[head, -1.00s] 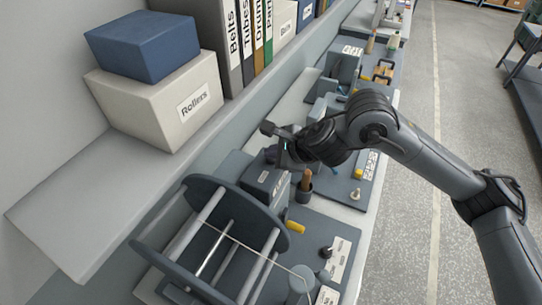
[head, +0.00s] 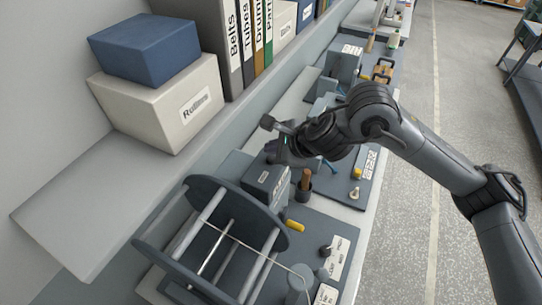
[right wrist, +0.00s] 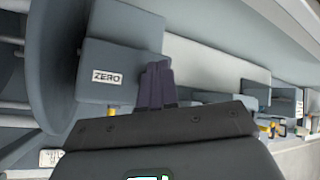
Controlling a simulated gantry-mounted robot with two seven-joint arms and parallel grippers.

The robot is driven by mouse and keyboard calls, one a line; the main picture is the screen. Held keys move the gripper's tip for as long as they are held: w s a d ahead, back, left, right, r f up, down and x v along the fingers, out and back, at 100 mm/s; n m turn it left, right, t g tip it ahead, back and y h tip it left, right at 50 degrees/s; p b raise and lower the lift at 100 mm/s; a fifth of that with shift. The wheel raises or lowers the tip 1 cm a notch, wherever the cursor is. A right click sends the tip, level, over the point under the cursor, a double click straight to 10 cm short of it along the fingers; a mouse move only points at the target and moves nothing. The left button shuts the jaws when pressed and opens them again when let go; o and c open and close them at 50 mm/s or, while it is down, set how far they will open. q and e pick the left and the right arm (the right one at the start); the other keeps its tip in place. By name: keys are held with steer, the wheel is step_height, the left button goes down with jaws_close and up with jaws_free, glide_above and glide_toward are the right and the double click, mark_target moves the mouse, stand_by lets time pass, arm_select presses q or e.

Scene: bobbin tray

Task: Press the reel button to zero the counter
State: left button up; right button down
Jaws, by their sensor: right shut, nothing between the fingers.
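The reel (head: 208,190) is a large grey drum with round flanges and pale rods, at the lower left of the head view. Beside its far end stands a blue-grey counter box (head: 262,180) with a white label. In the right wrist view this box (right wrist: 118,55) shows a label reading ZERO (right wrist: 107,77). I cannot make out the button itself. My right gripper (head: 271,151) is shut and empty, close above the far end of the box. In the right wrist view its dark fingers (right wrist: 156,84) overlap the box's right edge; contact cannot be told. My left gripper is not in view.
A cup with an orange-brown handle (head: 304,182) and a yellow piece (head: 295,225) stand near the box. A shelf at left holds a Rollers box (head: 165,105), a blue box (head: 145,48) and binders.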

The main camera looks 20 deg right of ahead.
mark_target(273, 161)
steer(key=shift+r+p, duration=1.45)
steer(key=shift+r, duration=0.95)
